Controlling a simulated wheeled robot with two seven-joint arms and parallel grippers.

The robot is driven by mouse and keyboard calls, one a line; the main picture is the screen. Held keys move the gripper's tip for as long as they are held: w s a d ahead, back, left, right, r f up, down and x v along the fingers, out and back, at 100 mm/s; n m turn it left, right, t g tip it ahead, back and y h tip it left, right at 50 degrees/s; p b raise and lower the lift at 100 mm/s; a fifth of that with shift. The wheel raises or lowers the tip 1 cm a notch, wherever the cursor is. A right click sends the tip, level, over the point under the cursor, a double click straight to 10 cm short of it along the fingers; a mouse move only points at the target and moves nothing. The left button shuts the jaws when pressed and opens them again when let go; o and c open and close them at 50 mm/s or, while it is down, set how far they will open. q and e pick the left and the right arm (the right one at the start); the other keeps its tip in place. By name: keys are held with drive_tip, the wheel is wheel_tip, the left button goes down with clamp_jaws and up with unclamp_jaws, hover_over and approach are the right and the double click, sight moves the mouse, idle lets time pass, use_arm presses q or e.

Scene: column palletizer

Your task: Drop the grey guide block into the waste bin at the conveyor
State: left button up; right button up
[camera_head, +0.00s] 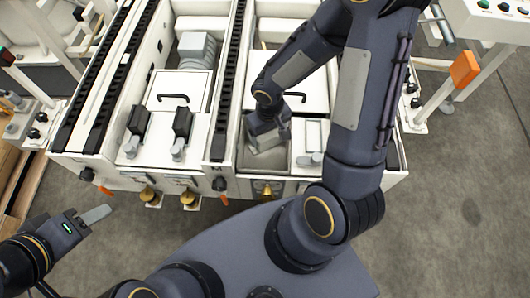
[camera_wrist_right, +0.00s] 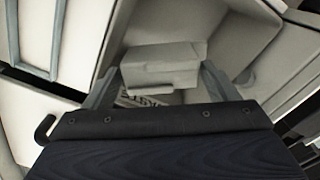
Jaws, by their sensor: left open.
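The grey guide block (camera_wrist_right: 160,68) lies between the two fingertips of my right gripper (camera_wrist_right: 160,72) in the right wrist view, with a fingertip against each side. In the head view my right gripper (camera_head: 268,138) points down into the waste bin (camera_head: 250,168), an open grey compartment at the conveyor's front. The block's underside and the bin floor are mostly hidden there. Part of a lettered label shows below the block in the wrist view. My left gripper (camera_head: 92,217) is open and empty at the lower left, away from the conveyor.
Lidded white compartments with black handles (camera_head: 173,98) stand left of and behind the bin. Dark conveyor rails (camera_head: 228,80) run beside them. A small white box (camera_head: 312,135) adjoins the bin on the right. A control panel (camera_head: 495,15) is at the upper right. Floor is clear at front.

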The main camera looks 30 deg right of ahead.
drive_tip(key=o, duration=0.3)
drive_tip(key=shift+o, duration=0.2)
drive_tip(key=shift+r, duration=0.1)
wheel_tip(320, 180, up, 6)
drive_tip(key=p, duration=0.2)
drive_tip(key=shift+r+p, duration=0.2)
drive_tip(key=shift+p, duration=0.2)
drive_tip(key=shift+r, duration=0.6)
